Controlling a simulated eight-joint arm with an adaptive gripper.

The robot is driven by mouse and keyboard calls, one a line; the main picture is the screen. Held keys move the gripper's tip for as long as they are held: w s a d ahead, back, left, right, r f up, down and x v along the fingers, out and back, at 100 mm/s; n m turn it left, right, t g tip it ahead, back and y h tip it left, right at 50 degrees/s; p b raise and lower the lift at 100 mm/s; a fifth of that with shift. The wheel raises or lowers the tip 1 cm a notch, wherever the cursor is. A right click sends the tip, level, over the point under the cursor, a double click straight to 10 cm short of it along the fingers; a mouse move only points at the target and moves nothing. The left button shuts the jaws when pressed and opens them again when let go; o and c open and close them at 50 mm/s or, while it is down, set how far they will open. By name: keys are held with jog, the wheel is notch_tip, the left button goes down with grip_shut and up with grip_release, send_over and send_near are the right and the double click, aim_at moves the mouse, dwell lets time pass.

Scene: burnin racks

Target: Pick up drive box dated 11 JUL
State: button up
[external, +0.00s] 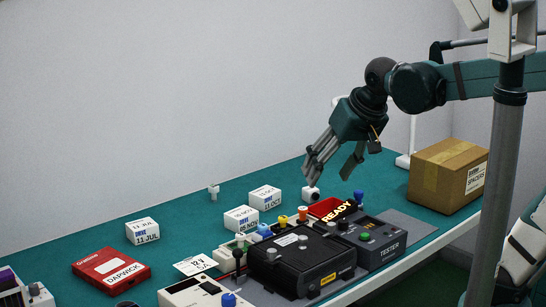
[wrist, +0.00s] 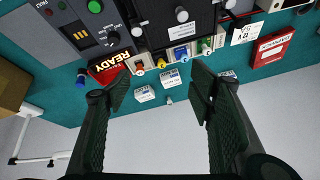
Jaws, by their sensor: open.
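A small white drive box (external: 142,231) with a label that seems to read 11 JUL stands alone on the green bench at the left. Two similar white boxes, a nearer one (external: 241,219) and a farther one (external: 265,197), stand near the middle; their dates are too small to read surely. In the wrist view two white boxes, one (wrist: 145,94) and another (wrist: 171,79), show between the fingers, and a third (wrist: 228,74) is partly hidden behind the right finger.
A red DAPWICK box (external: 111,268) and a dated white card (external: 195,264) lie at front left. A cardboard box (external: 447,175) stands right. The back left bench is clear.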

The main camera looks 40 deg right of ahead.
jog(key=w+a+r+m+g+p, duration=0.1)
jog(key=w+a+r+m, duration=0.1)
jog(key=w, duration=0.4)
jog(key=w+a+r+m+p, duration=0.2)
jog(key=w+a, duration=0.1)
jog(key=w, duration=0.4)
jog(key=m+g+p, duration=0.5)
jog(key=m+p, duration=0.3)
jog(key=m, duration=0.4)
send_over(141, 223)
jog(key=f, duration=1.9)
jog(key=shift+s+d, duration=0.2)
jog(key=shift+w+a+f, duration=0.1)
jog(key=shift+a+f, duration=0.15)
jog(key=shift+f, duration=0.2)
jog(key=shift+f, duration=0.1)
jog(key=shift+f, duration=1.15)
jog(key=shift+f, duration=0.15)
